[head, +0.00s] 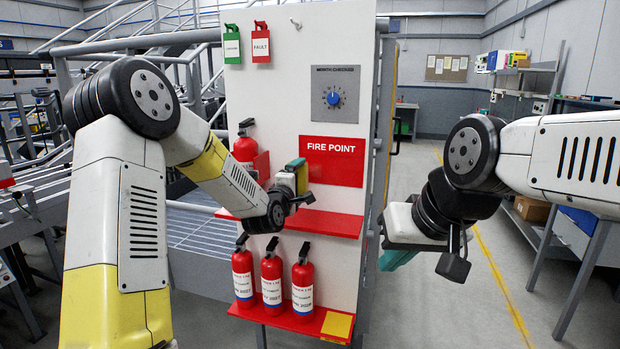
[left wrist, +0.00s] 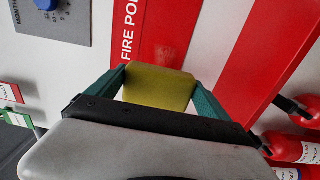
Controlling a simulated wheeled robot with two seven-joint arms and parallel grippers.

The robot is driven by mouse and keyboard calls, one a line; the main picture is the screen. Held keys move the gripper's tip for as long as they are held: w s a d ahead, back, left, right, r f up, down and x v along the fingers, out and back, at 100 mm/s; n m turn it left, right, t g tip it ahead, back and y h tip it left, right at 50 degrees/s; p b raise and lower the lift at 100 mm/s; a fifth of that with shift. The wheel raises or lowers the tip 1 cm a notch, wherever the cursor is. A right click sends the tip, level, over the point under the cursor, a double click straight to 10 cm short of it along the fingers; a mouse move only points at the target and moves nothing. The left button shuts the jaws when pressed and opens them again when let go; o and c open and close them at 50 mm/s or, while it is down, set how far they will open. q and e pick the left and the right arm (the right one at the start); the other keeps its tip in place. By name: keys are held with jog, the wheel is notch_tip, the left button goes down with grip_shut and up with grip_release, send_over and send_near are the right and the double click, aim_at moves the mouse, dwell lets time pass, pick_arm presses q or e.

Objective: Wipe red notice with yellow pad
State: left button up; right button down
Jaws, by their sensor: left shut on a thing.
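The red notice (head: 331,161) reads FIRE POINT and is on the white board.
A red shelf (head: 335,222) juts out below the notice. Several red extinguishers stand on the board's shelves, three on the lower one beside a yellow square (head: 337,324). A dial panel (head: 335,94) and green and red tags (head: 261,45) are above.

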aim_at(310, 168)
pick_arm(q)
jog(key=shift+x, duration=3.25)
jog(key=shift+x, duration=1.05)
jog(key=shift+s+d, duration=0.25)
jog(key=shift+d, duration=0.4)
jog(key=shift+s+d, duration=0.25)
jog(key=shift+d, duration=0.4)
jog(key=shift+s+d, duration=0.25)
jog(key=shift+d, duration=0.35)
jog(key=shift+w, duration=0.1)
jog(key=shift+w+a, duration=0.3)
jog(key=shift+a, duration=0.35)
jog(key=shift+w+a, duration=0.25)
jog(key=shift+a, duration=0.45)
jog(key=shift+w+a, duration=0.25)
jog(key=shift+a, duration=0.45)
jog(key=shift+c, duration=0.7)
